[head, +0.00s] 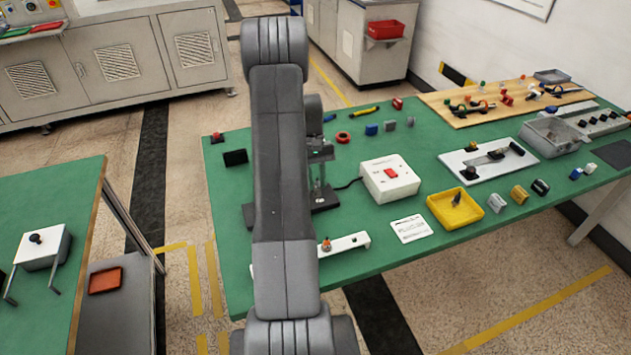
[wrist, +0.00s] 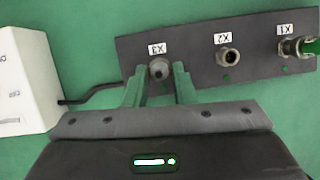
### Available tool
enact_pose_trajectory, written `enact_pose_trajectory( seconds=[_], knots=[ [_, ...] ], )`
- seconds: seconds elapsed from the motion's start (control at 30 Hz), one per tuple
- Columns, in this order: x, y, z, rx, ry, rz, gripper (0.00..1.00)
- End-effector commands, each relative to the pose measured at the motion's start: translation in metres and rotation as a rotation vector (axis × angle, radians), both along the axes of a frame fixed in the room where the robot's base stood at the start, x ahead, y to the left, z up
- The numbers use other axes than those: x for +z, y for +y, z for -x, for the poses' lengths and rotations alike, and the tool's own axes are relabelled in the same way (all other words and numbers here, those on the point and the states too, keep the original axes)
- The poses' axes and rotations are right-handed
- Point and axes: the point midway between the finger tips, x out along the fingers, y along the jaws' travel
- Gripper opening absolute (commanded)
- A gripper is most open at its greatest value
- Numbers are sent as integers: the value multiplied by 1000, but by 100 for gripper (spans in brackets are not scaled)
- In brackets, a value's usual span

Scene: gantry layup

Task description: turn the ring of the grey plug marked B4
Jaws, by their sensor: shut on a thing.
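In the wrist view, my gripper (wrist: 160,84) has its two green fingers on either side of a round grey plug (wrist: 159,69) at the socket marked X3. The fingers are shut on it. No B4 mark can be read, and the plug's lower part is hidden between the fingers. The dark socket plate (wrist: 193,58) carries X3, X2 and X1 in a row, labels upside down. X2 (wrist: 228,57) shows a bare metal socket. X1 (wrist: 291,47) has a connector-like part at the picture's edge. In the head view, my arm hides most of the plate (head: 327,196).
A white box (head: 390,178) with a red switch stands right of the plate, a black cable beside it. A yellow tray (head: 436,203), a white card (head: 410,229) and a white strip (head: 345,244) lie nearby on the green table (head: 225,205). Small coloured parts lie further back.

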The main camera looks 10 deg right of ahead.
Motion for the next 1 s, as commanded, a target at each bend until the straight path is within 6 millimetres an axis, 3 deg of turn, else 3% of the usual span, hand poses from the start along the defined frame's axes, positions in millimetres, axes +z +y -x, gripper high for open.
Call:
enact_pose_trajectory(
  seconds=[1.0],
  knots=[
    [0,-9,3,-899,-3,0,0]
  ],
)
